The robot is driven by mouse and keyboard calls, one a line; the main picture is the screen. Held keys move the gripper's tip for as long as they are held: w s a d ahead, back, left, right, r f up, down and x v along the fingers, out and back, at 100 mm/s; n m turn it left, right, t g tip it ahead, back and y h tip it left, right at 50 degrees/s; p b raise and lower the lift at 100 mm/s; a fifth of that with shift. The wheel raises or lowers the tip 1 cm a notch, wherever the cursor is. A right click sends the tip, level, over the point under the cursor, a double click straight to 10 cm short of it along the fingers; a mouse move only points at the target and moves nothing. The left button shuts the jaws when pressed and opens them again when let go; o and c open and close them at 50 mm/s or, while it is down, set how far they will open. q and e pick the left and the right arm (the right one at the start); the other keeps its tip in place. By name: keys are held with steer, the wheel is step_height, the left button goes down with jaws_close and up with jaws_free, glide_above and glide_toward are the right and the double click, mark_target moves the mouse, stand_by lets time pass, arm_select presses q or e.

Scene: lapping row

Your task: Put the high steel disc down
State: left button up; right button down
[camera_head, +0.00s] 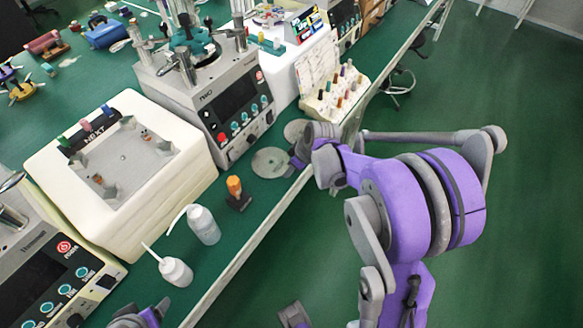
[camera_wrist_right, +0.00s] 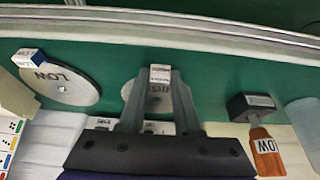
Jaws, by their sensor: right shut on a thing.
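The high steel disc (camera_head: 270,162) is a grey round plate at the green bench's front edge in the head view. In the right wrist view its lettered face (camera_wrist_right: 133,92) shows partly between and behind my fingers. My right gripper (camera_wrist_right: 160,76) is shut on the small white labelled block at this disc; in the head view the gripper (camera_head: 296,160) reaches in from the right. The disc is at or just above the bench top; I cannot tell whether it touches. My left gripper (camera_head: 140,318) is only partly in view at the bottom edge, its fingers unclear.
A second disc marked LOW (camera_wrist_right: 62,88) lies beside it, with a blue-and-white block. An orange-handled tool (camera_head: 236,188) and two white bottles (camera_head: 203,225) stand nearer along the bench.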

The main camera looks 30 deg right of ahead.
steer(key=c, duration=0.6)
jaws_free()
steer(key=shift+f, duration=0.1)
steer(key=shift+r, duration=0.3)
steer(key=p+v, duration=0.2)
steer(key=v, duration=0.9)
steer(key=s+a+f+m+t+h, duration=0.1)
steer(key=s+a+m, duration=0.3)
steer(key=s+a, duration=0.9)
steer(key=shift+s+a+h, duration=0.35)
steer(key=shift+s+h, duration=0.05)
steer(key=shift+s, duration=0.3)
steer(key=shift+r, duration=0.1)
